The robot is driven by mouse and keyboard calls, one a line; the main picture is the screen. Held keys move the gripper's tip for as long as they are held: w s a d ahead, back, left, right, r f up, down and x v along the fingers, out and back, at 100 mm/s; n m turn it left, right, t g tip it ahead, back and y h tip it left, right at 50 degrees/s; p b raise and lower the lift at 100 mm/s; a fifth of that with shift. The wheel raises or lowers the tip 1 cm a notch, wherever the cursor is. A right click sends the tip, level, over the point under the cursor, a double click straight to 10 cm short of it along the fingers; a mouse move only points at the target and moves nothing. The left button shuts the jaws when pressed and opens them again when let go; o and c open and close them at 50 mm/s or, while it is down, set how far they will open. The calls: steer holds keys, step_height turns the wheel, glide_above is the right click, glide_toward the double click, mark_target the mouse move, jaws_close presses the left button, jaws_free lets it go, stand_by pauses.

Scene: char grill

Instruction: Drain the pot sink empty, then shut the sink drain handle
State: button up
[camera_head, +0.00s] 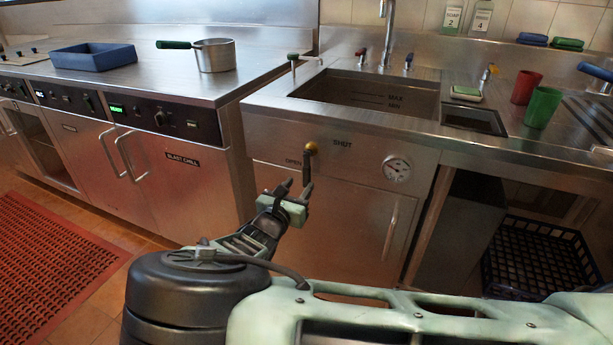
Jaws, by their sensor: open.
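The pot sink (315,87) is a steel basin at the centre, with MAX and MIN marks on its inner far wall. I cannot tell how much water it holds. My gripper (297,184) is open, just below the knob. Its right finger overlaps the lower part of the lever in the picture; I cannot tell whether they touch.
A round gauge (397,168) is right of the handle. A tap (388,35) rises behind the sink. Red (525,87) and green (542,107) cups stand at the right. A saucepan (215,56) and blue tray (93,57) are on the left counter. A dark crate (540,258) is under the right counter.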

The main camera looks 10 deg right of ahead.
mark_target(306, 176)
steer(key=x, duration=0.6)
steer(key=shift+d, duration=0.1)
steer(key=shift+c, duration=0.3)
jaws_close()
